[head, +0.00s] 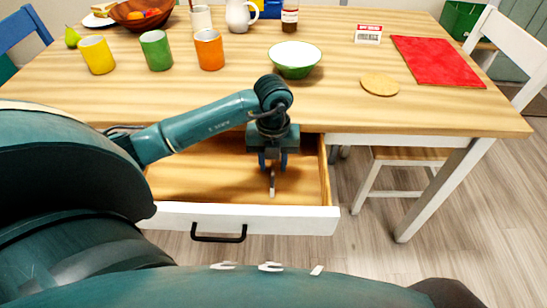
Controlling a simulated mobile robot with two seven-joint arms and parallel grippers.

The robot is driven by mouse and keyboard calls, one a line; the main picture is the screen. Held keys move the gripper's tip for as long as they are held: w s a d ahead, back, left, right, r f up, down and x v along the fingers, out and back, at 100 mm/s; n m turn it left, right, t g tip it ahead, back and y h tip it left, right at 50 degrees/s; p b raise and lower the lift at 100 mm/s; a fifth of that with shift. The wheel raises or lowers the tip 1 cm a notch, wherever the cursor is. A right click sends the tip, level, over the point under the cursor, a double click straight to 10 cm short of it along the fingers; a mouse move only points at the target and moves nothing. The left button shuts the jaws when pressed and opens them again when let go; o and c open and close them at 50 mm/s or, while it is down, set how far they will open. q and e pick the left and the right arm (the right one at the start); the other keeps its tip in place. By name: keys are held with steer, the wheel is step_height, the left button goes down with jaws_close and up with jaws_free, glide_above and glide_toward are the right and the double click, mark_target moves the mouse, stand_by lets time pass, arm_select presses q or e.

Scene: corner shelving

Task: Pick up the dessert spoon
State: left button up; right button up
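The table's white-fronted drawer (180,216) is pulled open in the head view. A small, pale, narrow thing (272,187), which looks like the dessert spoon, lies in the drawer with its near end showing. Its far part is hidden beneath my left gripper. My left gripper (273,166) points down into the drawer, directly over the spoon. Its two dark blue fingers stand apart, one on each side of the spoon's line. I cannot tell whether they touch it. My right gripper is out of view.
On the wooden table (340,105) stand a green bowl (295,66), a round coaster (380,84), a red mat (436,61), and yellow, green and orange cups (208,49). The tabletop edge lies just behind my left gripper. A white chair (510,45) stands at the right.

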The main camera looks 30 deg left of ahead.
arm_select(q)
steer(key=shift+f, duration=0.1)
steer(key=shift+c, duration=0.2)
jaws_close()
